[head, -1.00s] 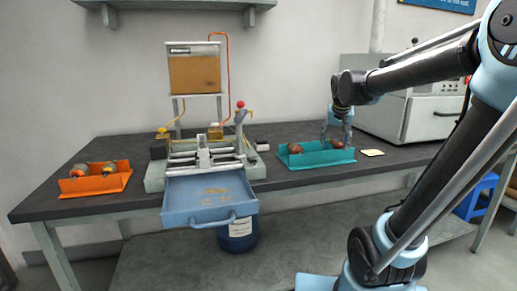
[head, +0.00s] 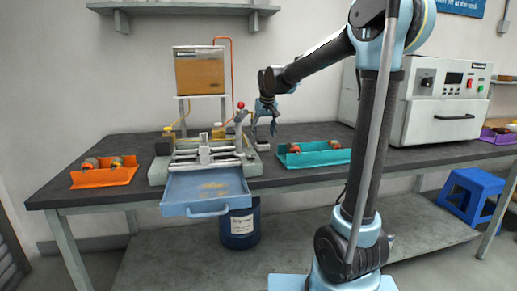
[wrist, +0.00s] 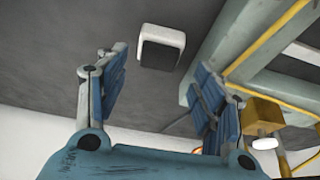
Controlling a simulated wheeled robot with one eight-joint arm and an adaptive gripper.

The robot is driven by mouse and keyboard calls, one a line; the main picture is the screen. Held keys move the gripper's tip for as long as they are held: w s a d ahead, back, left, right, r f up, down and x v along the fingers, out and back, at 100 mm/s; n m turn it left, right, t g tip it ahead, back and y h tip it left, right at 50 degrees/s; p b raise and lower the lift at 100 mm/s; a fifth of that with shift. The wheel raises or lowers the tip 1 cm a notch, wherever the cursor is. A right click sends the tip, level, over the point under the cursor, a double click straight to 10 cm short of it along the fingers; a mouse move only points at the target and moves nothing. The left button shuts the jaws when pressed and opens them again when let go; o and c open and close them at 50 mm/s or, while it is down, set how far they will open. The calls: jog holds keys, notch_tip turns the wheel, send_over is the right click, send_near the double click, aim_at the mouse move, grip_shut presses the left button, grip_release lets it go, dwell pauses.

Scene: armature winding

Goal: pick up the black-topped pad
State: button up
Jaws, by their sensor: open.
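A small block with a pale part and a dark part, which seems to be the pad (head: 263,146), lies on the dark bench just right of the machine. In the wrist view the pad (wrist: 162,42) shows a pale face and a dark side, beyond the fingertips and between their lines. My gripper (head: 264,129) is above the pad, fingers apart and empty. In the wrist view my gripper (wrist: 160,82) has one blue finger on each side of the pad, with no contact visible.
The machine (head: 205,152) with its blue tray (head: 205,190) stands close on the left. A teal tray (head: 318,157) with reddish parts lies on the right. An orange tray (head: 104,178) is at the far left. A grey oven-like unit (head: 440,105) stands at the right.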

aim_at(262, 140)
jog(key=shift+x, duration=3.25)
jog(key=shift+w, duration=0.2)
jog(key=c, duration=0.9)
jog(key=shift+r, duration=0.2)
notch_tip(262, 140, up, 18)
jog(key=shift+f, duration=0.1)
jog(key=shift+o, duration=0.9)
